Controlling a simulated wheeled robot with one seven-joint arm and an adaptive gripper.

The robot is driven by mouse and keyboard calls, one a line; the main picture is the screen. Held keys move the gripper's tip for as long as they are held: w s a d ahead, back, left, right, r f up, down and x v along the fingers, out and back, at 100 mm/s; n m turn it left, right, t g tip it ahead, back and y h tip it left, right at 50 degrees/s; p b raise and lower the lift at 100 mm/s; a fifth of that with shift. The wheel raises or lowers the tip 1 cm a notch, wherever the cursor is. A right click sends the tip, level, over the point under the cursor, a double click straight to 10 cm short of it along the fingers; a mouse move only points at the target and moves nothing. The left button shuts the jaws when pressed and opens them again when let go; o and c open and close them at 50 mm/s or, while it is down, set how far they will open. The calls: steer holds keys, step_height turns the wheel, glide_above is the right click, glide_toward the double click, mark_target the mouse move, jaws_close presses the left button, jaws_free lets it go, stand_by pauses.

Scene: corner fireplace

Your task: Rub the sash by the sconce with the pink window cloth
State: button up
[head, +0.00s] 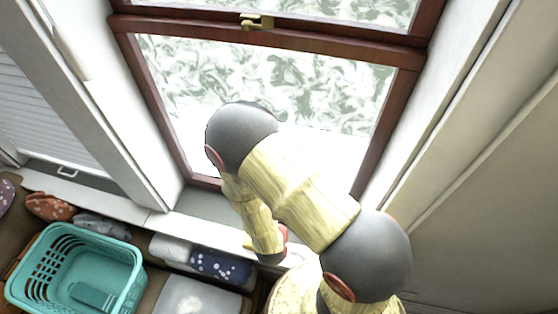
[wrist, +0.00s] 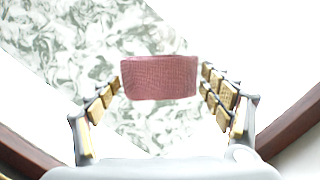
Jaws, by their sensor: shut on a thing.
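The pink cloth (wrist: 158,78) is a folded, dull pink pad in the wrist view. My gripper (wrist: 161,76) is shut on it, with a finger at each side. Behind the cloth, the wrist view shows pale glass with grey-green swirly smears (wrist: 60,45). In the head view, the sash (head: 160,108) has a red-brown frame around a pane smeared with the same swirls (head: 310,85). My arm crosses in front of its lower part. My gripper and the cloth cannot be made out in the head view. Whether the cloth touches the glass, I cannot tell. No sconce shows.
A brass latch (head: 257,20) sits on the upper rail. White reveals flank the window. A turquoise basket (head: 135,262) stands lower left, beside a blue spotted rolled cloth (head: 220,265) and a pale box (head: 200,298). A louvred shutter (head: 45,110) is at left.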

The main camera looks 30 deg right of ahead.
steer(key=shift+s+d+p, duration=0.35)
steer(key=shift+s+d, duration=0.85)
steer(key=shift+d, duration=0.15)
steer(key=w+a+r+p, duration=0.2)
steer(key=w+a+p, duration=0.2)
steer(key=w+a, duration=0.8)
steer(key=shift+w+a, duration=0.15)
steer(key=shift+a, duration=0.05)
stand_by(1.5)
steer(key=shift+r, duration=0.1)
steer(key=p+v, duration=0.1)
steer(key=v, duration=0.5)
steer(key=shift+a+r, duration=0.3)
steer(key=shift+w, duration=0.1)
steer(key=v, duration=0.3)
steer(key=shift+w+a+r, duration=0.1)
steer(key=shift+w+r, duration=0.05)
stand_by(0.4)
